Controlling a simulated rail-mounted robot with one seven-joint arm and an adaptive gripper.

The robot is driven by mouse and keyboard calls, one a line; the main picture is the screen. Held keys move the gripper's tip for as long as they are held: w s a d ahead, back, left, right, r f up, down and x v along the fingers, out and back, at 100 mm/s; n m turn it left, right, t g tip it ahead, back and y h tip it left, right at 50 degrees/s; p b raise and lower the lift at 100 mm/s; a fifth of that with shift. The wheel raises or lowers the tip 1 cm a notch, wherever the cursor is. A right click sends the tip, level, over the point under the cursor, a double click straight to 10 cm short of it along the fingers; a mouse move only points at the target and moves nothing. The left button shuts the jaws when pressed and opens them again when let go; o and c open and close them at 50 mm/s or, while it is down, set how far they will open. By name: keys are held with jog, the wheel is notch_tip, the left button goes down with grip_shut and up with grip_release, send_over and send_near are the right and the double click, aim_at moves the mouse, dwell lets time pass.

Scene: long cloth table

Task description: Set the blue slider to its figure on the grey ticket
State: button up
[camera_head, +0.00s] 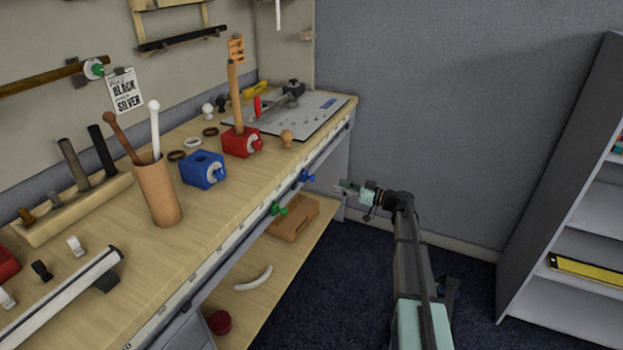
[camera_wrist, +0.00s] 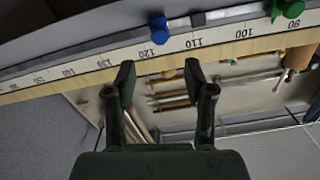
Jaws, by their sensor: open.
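The blue slider (camera_head: 306,175) sits on the rail along the table's front edge. In the wrist view the blue slider (camera_wrist: 157,30) is beside the printed 120 on the scale (camera_wrist: 178,42). A green slider (camera_head: 279,208) is on the same rail, and in the wrist view it (camera_wrist: 290,8) is near the 90. My gripper (camera_head: 345,187) is open and empty, off the table's front edge, to the right of the blue slider. In the wrist view the slider lies beyond the gap between my fingertips (camera_wrist: 160,75), apart from them. I cannot make out a grey ticket.
A white card (camera_head: 126,90) reading BLACK and SILVER and an orange ticket (camera_head: 236,48) hang on the wall. A blue block (camera_head: 203,170), a red block (camera_head: 240,142) and a cup of tools (camera_head: 160,190) stand on the table. A wooden tray (camera_head: 293,218) lies on the lower shelf. A bookshelf stands right.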

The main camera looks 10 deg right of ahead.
aim_at(314, 179)
jog(key=p+x, duration=0.1)
jog(key=x, duration=1.1)
jog(key=shift+w+a+f, duration=0.1)
jog(key=shift+w+a, duration=0.05)
grip_shut()
